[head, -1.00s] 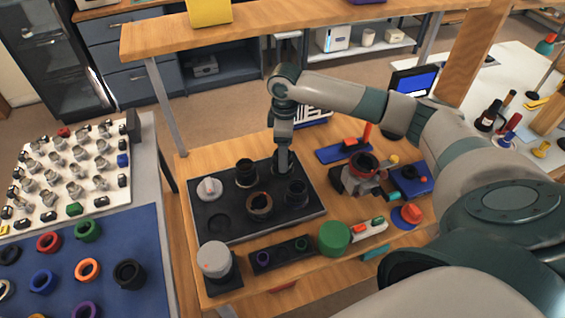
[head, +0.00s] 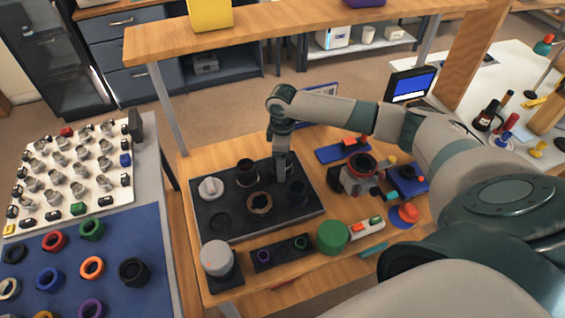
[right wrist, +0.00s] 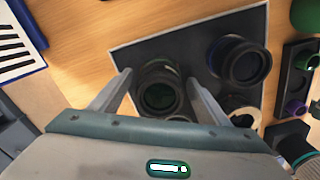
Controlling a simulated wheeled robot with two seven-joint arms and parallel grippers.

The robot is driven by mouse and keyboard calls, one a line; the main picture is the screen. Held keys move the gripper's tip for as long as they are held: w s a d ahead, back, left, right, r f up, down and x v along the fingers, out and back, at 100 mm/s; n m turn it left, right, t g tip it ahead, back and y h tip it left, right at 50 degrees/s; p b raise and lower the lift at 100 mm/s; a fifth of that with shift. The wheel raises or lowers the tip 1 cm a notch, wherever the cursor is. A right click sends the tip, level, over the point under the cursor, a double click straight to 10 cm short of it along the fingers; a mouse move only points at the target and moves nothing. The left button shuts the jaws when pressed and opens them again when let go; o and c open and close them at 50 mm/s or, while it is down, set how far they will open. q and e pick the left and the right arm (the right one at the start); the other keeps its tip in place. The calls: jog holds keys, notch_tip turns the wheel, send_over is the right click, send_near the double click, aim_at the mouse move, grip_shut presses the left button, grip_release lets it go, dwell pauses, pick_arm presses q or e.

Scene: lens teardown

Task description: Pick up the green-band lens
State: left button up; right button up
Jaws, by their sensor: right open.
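A dark lens with a faint green tint inside (right wrist: 160,94) stands on the black tray (right wrist: 126,55), between the two fingers of my right gripper (right wrist: 158,84) in the right wrist view. It looks like the green-band lens. The fingers are spread, with one on either side of it. In the head view my right gripper (head: 283,170) points down over the back right part of the tray (head: 222,238) and hides most of that lens. My left gripper is not in view.
Other lenses stand close by on the tray: a dark one (head: 297,193), one with a tan ring (head: 260,203) and another dark one (head: 246,174). A green cylinder (head: 333,237) and a small black rack (head: 281,254) lie in front.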

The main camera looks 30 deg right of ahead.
jog(key=shift+c, duration=0.7)
jog(key=c, duration=1.3)
jog(key=shift+o, duration=0.2)
jog(key=shift+r, duration=0.1)
jog(key=shift+w+r+b, duration=0.1)
jog(key=shift+r+b, duration=0.35)
jog(key=shift+r, duration=0.3)
notch_tip(320, 180, up, 2)
jog(key=shift+d+r+b, duration=0.1)
jog(key=shift+r+b, duration=0.15)
jog(key=shift+b, duration=0.25)
jog(key=s+d+r+b, duration=0.2)
jog(key=s+r, duration=0.5)
jog(key=s, duration=0.4)
jog(key=shift+s+d+b, duration=0.15)
jog(key=shift+s+b, duration=0.1)
jog(key=shift+b, duration=0.05)
jog(key=shift+r, duration=0.1)
